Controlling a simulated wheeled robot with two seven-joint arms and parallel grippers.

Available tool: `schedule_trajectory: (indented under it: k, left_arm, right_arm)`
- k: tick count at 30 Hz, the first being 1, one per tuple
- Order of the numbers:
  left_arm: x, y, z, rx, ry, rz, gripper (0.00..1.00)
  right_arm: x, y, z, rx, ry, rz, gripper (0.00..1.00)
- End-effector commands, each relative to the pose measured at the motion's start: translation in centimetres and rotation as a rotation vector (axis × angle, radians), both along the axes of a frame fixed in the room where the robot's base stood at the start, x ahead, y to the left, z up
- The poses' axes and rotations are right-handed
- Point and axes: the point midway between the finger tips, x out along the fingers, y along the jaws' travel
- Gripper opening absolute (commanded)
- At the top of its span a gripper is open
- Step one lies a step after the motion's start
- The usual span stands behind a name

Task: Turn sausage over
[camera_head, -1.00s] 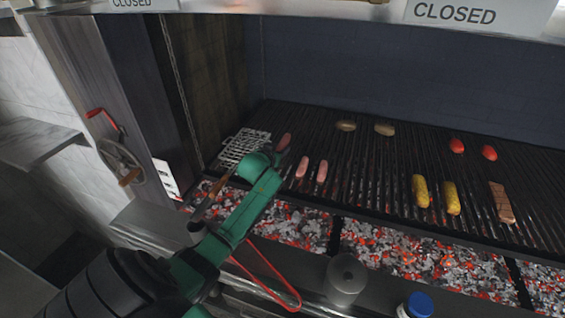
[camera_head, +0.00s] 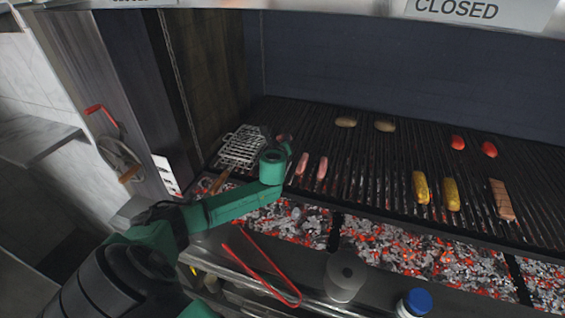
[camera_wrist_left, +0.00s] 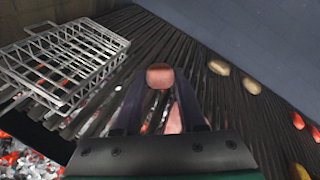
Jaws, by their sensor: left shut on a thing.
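My left gripper (camera_wrist_left: 160,82) is shut on a pink sausage (camera_wrist_left: 159,76), which shows between the fingertips in the left wrist view. In the head view this gripper (camera_head: 283,139) is at the left part of the grill grate (camera_head: 390,165), and my wrist hides most of the held sausage. Two more pink sausages, one on the left (camera_head: 302,164) and one on the right (camera_head: 322,167), lie on the grate just right of my gripper. Part of one pink sausage (camera_wrist_left: 173,120) shows below the held one in the wrist view. My right gripper is out of view.
A wire grill basket (camera_wrist_left: 65,60) lies left of my gripper. Potatoes (camera_head: 346,122), tomatoes (camera_head: 457,142), corn cobs (camera_head: 420,188) and a brown slab (camera_head: 502,200) lie farther right. Red tongs (camera_head: 262,268) and a blue-capped container (camera_head: 418,302) are on the front ledge, before glowing coals (camera_head: 390,247).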

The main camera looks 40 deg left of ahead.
Motion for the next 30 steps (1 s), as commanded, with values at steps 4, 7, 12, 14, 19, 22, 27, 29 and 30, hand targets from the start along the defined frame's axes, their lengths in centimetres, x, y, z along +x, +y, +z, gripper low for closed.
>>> schedule_trajectory:
  k: [4,7,12,14,19,22,27,29,30]
  left_arm:
    - [0.0,0.6,0.5,0.240,0.158,-0.200,0.00]
    - [0.0,0.6,0.7,0.357,0.240,-0.318,0.00]
    - [0.7,0.7,-1.1,0.424,0.292,-0.395,0.00]
    - [1.0,0.8,-1.7,0.424,0.291,-0.392,0.00]
    - [1.8,1.1,-4.6,0.425,0.292,-0.392,0.00]
    - [1.7,1.1,-5.3,0.423,0.291,-0.391,0.00]
    - [1.7,1.1,-5.0,0.423,0.290,-0.390,0.00]
    - [1.7,1.1,-5.0,0.423,0.290,-0.390,0.47]
    - [1.7,1.1,-5.0,0.423,0.290,-0.390,0.52]
  right_arm:
    - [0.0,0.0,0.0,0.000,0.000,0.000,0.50]
    - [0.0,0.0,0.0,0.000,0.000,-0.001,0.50]
    - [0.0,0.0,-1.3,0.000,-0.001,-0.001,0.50]
    - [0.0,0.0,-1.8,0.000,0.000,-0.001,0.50]
    - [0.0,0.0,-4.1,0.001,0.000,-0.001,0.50]
    - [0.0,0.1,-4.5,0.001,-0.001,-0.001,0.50]
    - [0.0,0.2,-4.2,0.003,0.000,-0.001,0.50]
    - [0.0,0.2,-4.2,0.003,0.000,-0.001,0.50]
    - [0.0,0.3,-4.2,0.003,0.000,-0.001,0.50]
